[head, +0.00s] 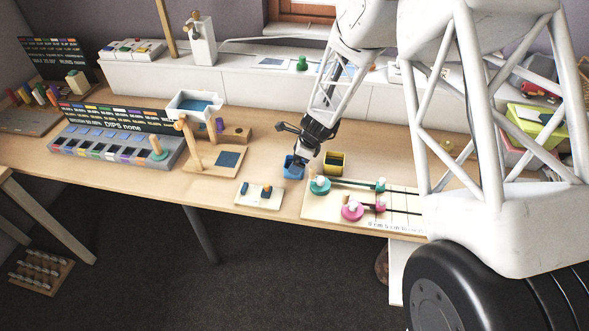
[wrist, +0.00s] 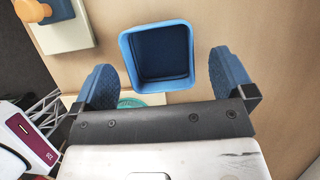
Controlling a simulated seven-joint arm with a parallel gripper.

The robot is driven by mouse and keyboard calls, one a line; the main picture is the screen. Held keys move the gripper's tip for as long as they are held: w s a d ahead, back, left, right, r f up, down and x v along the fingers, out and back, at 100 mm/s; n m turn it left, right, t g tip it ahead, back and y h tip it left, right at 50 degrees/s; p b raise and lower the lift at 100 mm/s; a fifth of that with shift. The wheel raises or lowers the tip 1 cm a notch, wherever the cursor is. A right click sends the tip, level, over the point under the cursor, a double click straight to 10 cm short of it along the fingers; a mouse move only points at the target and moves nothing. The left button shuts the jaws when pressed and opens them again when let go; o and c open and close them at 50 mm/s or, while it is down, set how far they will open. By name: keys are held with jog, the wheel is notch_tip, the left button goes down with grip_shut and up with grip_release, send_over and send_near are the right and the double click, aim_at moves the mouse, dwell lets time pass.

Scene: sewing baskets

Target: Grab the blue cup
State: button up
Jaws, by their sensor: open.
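The blue cup (head: 292,170) stands on the wooden table, near its middle in the head view. It is square with rounded corners, and its open top shows in the wrist view (wrist: 158,27), dark blue inside. My gripper (head: 298,155) is right above the cup in the head view and hides part of it. In the wrist view my gripper (wrist: 165,80) is open, with one blue-padded finger on each side of the cup. A gap shows between each finger and the cup's wall.
A yellow cup (head: 341,164) with a dark inside stands just right of the blue cup. A board with teal and pink knobs (head: 345,203) lies in front. A small white board with pegs (head: 258,194) is at the front left. A wooden stand (head: 203,160) is further left.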

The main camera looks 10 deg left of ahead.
aim_at(287, 163)
jog(key=shift+x, duration=2.2)
jog(key=c, duration=0.9)
